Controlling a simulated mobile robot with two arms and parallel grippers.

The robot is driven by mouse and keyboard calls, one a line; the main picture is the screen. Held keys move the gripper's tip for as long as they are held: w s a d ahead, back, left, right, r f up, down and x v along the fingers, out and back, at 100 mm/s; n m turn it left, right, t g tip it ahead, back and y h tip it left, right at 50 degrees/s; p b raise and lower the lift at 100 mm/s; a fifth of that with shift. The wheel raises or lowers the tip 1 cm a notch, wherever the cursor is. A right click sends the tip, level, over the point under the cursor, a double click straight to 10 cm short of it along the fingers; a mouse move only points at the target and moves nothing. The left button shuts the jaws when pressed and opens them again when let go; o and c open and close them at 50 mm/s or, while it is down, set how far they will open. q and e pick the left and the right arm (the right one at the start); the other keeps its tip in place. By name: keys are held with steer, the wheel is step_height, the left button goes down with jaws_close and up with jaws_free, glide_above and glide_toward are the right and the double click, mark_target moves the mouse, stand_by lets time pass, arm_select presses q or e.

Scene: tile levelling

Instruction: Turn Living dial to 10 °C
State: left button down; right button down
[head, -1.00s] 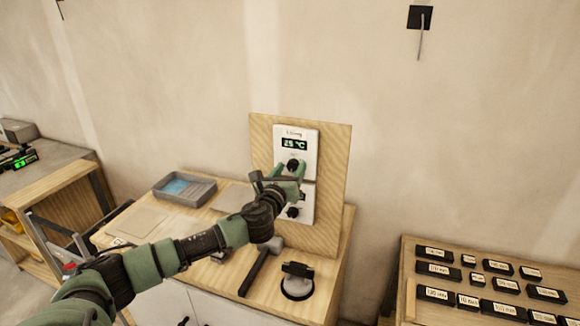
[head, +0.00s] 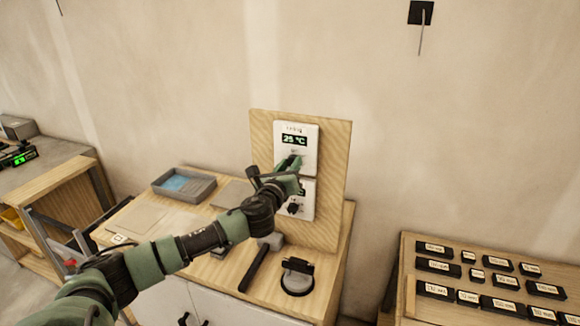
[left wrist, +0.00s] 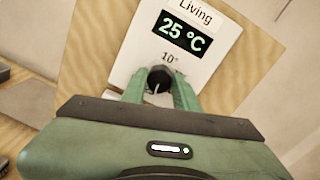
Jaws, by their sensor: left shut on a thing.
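The white Living thermostat (head: 308,136) is fixed on an upright wooden board and its display reads 25 °C. In the left wrist view the label "Living" tops the thermostat (left wrist: 203,62), and "10°" is printed just above its black dial (left wrist: 160,79). My left gripper (head: 291,164) is at this dial. In the left wrist view my left gripper (left wrist: 160,90) has one green finger on each side of the dial, shut on it. A white pointer line shows on the dial. My right gripper is not in view.
A second white thermostat (head: 307,207) with a black dial sits just below, partly hidden by my gripper. The wooden board (head: 331,180) stands on a bench with a grey tray (head: 184,186), a hammer (head: 258,265) and a suction cup (head: 297,277).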

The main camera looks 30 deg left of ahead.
arm_select(q)
steer(key=n, duration=0.3)
steer(key=shift+n+b, duration=0.3)
steer(key=shift+b, duration=0.05)
steer(key=n, duration=0.5)
steer(key=shift+f+b, duration=0.1)
steer(key=shift+b, duration=0.3)
steer(key=shift+f+n+h, duration=0.15)
steer(key=shift+n+h, duration=0.25)
steer(key=shift+n, duration=5.8)
steer(key=shift+f+n+h, duration=0.1)
steer(key=shift+n+h, duration=0.3)
steer(key=shift+n, duration=5.8)
steer(key=c, duration=1.1)
jaws_free()
